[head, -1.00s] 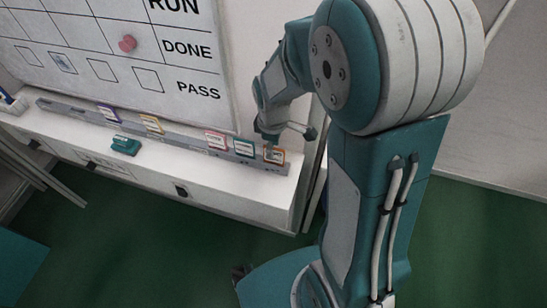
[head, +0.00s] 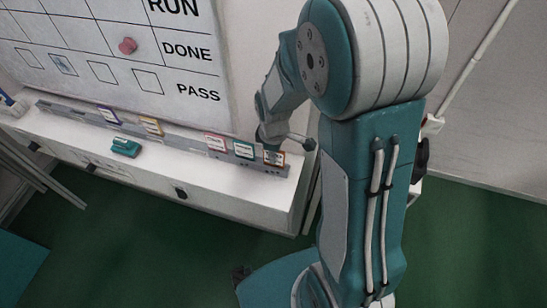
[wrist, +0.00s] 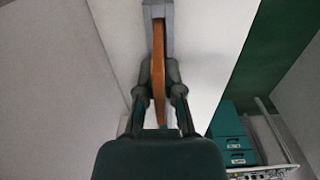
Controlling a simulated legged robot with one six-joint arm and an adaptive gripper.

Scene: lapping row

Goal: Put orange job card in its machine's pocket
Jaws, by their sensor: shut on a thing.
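The orange job card (wrist: 159,70) stands on edge between the fingers of my gripper (wrist: 160,95) in the wrist view. My gripper is shut on it, and the card's far end reaches a grey rail. In the head view the card (head: 274,159) shows at the right end of the rail (head: 190,143), with my gripper (head: 272,143) just above and behind it. I cannot tell whether the card still sits in its slot. Any machine pocket is not identifiable in these views.
Other cards stand in the rail: teal (head: 244,149), red (head: 216,142), yellow (head: 151,126) and purple (head: 108,115). A teal stapler-like object (head: 126,147) lies on the white ledge (head: 235,178). A whiteboard (head: 110,45) hangs behind. Teal drawers (wrist: 231,135) show in the wrist view.

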